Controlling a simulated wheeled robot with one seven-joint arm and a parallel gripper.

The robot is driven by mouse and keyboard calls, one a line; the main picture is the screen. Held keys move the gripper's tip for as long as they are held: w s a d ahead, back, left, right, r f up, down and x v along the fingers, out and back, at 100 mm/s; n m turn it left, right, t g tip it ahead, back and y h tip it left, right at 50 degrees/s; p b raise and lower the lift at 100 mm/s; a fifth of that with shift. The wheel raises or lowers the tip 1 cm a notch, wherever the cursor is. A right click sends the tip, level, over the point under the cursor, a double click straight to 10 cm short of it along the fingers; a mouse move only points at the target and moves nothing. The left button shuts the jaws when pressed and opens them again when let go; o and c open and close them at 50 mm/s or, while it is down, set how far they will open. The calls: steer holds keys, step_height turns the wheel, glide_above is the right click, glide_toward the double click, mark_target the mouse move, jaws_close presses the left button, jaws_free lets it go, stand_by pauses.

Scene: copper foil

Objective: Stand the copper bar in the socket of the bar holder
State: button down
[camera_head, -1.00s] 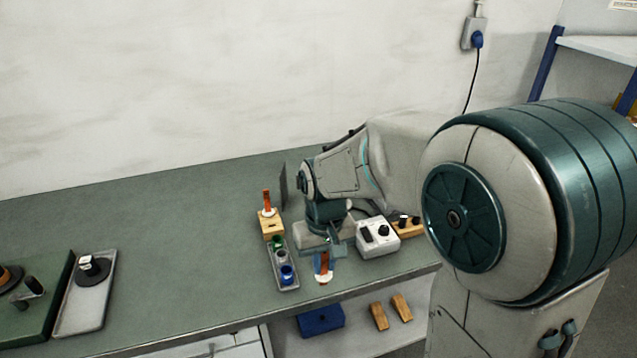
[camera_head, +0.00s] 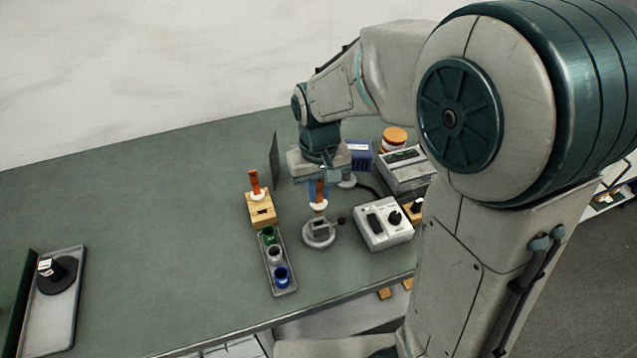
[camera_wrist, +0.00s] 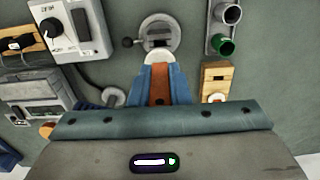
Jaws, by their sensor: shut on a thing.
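My gripper (camera_head: 318,186) is shut on the copper bar (camera_wrist: 160,84), between its blue fingers in the wrist view. The bar (camera_head: 320,190) hangs roughly upright, with a white collar (camera_head: 319,207) below the fingers; it also shows in the wrist view (camera_wrist: 158,57). A round grey metal piece with a black side knob, apparently the bar holder (camera_head: 319,236), stands on the bench just in front of the bar in the head view. It also shows beyond the bar in the wrist view (camera_wrist: 161,31). Its socket is not clear, and I cannot tell whether the bar touches it.
A wooden block (camera_head: 262,212) holds another copper bar (camera_head: 254,182), left of my gripper. A tray (camera_head: 289,289) with coloured cups lies in front of it. A white control box (camera_head: 383,224) stands right of the holder. The bench left of the wooden block is clear.

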mark_target(319, 202)
steer(key=shift+f+b, duration=0.65)
steer(key=shift+f, duration=0.5)
steer(key=shift+f, duration=0.15)
steer(key=shift+f+b, duration=0.3)
steer(key=shift+b, duration=0.1)
steer(key=shift+f+b, duration=0.35)
steer(key=shift+f, duration=0.15)
steer(key=shift+f+b, duration=0.5)
steer(key=shift+f, duration=0.1)
steer(key=shift+f, duration=0.3)
stand_by(0.3)
steer(key=shift+f+b, duration=0.4)
steer(key=shift+b, duration=0.1)
steer(key=c, duration=1.3)
jaws_free()
steer(key=shift+r, duration=0.1)
